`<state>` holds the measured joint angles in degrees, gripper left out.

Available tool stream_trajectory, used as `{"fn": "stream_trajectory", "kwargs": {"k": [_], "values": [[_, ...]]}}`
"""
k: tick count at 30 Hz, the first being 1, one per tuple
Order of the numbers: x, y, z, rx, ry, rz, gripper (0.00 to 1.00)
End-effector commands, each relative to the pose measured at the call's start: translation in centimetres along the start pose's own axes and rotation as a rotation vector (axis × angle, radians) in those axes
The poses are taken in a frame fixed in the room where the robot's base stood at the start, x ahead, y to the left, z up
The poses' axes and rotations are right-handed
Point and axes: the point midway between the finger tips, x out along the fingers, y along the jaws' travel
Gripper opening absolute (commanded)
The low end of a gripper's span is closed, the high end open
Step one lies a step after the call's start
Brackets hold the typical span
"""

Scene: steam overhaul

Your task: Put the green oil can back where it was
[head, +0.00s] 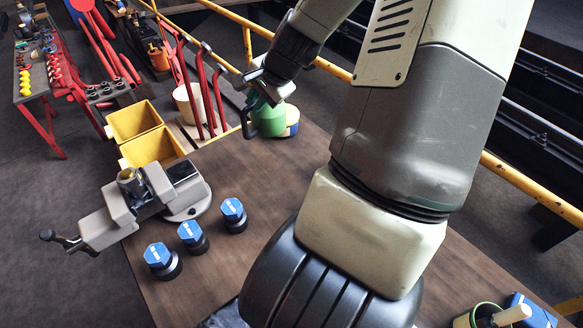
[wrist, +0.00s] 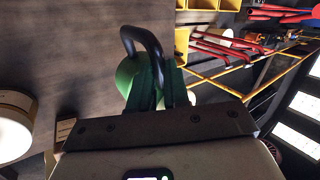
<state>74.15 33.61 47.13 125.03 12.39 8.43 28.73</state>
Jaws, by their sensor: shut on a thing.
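The green oil can (head: 268,120) is at the far end of the brown workbench (head: 285,185), beside a round tin. My gripper (head: 266,92) reaches it from above and is shut on it. The can's black curved handle (head: 246,122) points left in the head view. In the wrist view the green can (wrist: 128,76) and its black handle (wrist: 150,42) show just beyond my gripper (wrist: 160,85). I cannot tell whether the can's base touches the bench. My gripper hides its top.
The tin (head: 292,121) stands close to the can's right. A grey vise (head: 140,205) and three blue-topped bolts (head: 190,233) are on the bench's left. Yellow bins (head: 135,120) and red-handled tools (head: 205,95) lie beyond. The bench's middle is clear.

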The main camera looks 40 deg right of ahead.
Motion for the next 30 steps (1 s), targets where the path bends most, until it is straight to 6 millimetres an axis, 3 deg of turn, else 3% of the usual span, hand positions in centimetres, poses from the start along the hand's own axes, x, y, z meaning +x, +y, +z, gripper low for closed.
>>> {"fn": "stream_trajectory", "kwargs": {"k": [1, 6, 11, 30], "values": [[0.3, 1.8, -0.3, 0.051, 0.036, 0.001, 0.00], [0.5, 5.0, -0.9, 0.167, 0.133, -0.002, 0.00], [0.7, 6.4, -1.0, 0.223, 0.175, -0.005, 0.00], [8.0, 11.6, -1.1, 0.238, 0.180, -0.003, 0.00]]}}
